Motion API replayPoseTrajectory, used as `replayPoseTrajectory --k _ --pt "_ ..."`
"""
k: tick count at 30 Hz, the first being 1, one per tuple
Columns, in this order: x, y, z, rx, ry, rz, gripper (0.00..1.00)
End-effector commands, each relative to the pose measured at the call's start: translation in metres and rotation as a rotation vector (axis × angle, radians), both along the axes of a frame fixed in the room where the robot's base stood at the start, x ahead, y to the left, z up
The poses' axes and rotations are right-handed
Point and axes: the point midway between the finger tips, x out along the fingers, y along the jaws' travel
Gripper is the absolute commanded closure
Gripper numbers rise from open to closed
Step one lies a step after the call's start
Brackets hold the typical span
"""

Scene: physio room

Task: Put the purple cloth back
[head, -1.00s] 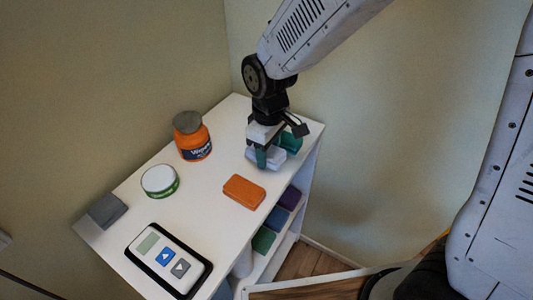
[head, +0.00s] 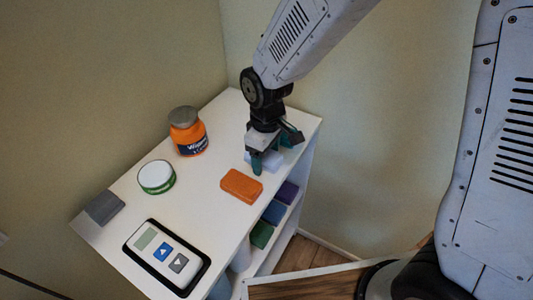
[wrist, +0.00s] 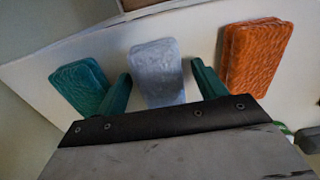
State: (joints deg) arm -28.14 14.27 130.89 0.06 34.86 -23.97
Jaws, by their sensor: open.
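A purple cloth (head: 288,192) lies folded on the lower shelf of the white unit, at the far end of a row beside a blue cloth (head: 274,212) and a green cloth (head: 262,234). My gripper (wrist: 161,76) is open above the top board, well above that shelf. A pale grey-lilac cloth (wrist: 157,72) lies between its two teal fingers, with gaps on both sides in the wrist view. In the head view this pale cloth (head: 270,164) is partly hidden by the gripper.
On the top board (head: 205,205), an orange cloth (head: 241,185) and a teal cloth (wrist: 79,87) flank the pale one. An orange jar (head: 188,133), a white-green tub (head: 156,177), a grey block (head: 104,207) and a white device (head: 166,257) stand further left.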

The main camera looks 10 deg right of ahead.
Motion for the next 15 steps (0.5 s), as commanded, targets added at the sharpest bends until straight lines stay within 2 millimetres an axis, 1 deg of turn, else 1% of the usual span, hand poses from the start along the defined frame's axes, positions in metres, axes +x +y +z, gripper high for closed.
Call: replayPoseTrajectory --k 2,5,8,15 --pt "0.000 0.000 0.002 0.000 -0.001 0.000 0.30" --pt "0.001 0.000 0.012 0.002 -0.004 0.000 0.30" --pt "0.001 0.001 0.030 0.003 -0.006 0.000 0.30" --pt "0.001 0.000 0.083 0.003 -0.006 0.000 0.30"
